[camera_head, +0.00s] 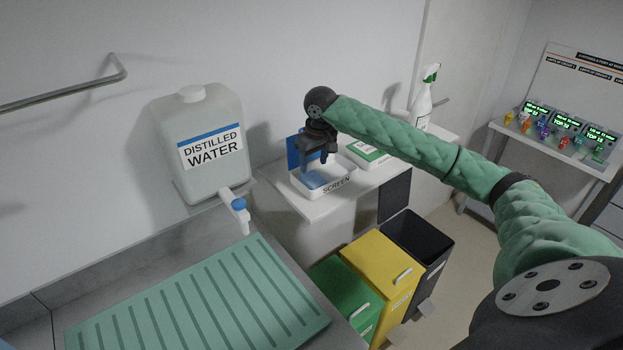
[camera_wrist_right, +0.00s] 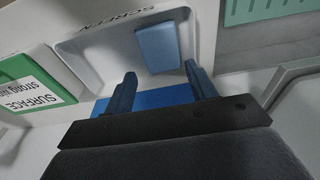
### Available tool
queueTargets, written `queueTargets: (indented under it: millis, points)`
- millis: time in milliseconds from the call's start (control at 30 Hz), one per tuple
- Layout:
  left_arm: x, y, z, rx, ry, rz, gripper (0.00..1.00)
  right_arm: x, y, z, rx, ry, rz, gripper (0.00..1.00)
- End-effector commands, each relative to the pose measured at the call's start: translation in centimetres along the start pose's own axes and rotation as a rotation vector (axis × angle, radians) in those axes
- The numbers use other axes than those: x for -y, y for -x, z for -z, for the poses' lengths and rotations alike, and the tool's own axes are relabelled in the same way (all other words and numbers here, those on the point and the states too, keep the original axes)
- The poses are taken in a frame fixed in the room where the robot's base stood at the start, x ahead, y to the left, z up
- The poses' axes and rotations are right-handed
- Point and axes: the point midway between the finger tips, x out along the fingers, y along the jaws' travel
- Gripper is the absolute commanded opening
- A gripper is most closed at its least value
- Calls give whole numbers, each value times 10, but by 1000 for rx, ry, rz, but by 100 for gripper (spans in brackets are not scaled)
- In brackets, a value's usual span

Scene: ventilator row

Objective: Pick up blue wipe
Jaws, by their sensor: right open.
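A folded blue wipe (camera_head: 316,180) lies in a white tray labelled SCREEN (camera_head: 336,187) on the small white shelf. In the right wrist view the wipe (camera_wrist_right: 158,47) lies toward one side of the tray (camera_wrist_right: 95,50), beyond my fingertips. My right gripper (camera_head: 317,161) is above the tray, pointing down. In the wrist view its two fingers (camera_wrist_right: 160,78) are apart with nothing between them, and the wipe is ahead of them, nearer the right finger. A blue panel (camera_head: 296,150) stands at the tray's back. My left gripper is not in view.
A green-and-white SURFACE box (camera_head: 367,154) sits right of the tray. A spray bottle (camera_head: 422,106) stands behind it. A distilled water jug (camera_head: 199,140) with tap, a green ribbed mat (camera_head: 200,305) and green, yellow (camera_head: 380,270) and black bins are nearby.

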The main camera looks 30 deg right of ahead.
Motion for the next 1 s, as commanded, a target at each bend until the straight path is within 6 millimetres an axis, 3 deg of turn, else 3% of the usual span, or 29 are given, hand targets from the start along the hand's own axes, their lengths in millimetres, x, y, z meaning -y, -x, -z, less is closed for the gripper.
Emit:
queueTargets:
  millis: [200, 400, 600, 800, 833, 967, 1000]
  points:
    - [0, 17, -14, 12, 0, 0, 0, 1, -13, -6, 2, 0, 1, 56]
    - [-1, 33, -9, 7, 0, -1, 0, 2, -36, -11, 1, 0, 1, 56]
    - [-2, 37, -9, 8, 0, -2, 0, 2, -51, -11, -2, 1, 1, 56]
    - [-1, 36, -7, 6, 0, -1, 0, 2, -52, -11, -2, 1, 0, 56]
    - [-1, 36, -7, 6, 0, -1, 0, 2, -52, -11, -2, 1, 0, 54]
    - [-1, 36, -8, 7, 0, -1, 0, 2, -52, -11, -2, 1, 0, 29]
    - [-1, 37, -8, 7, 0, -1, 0, 2, -52, -11, -2, 1, 0, 28]
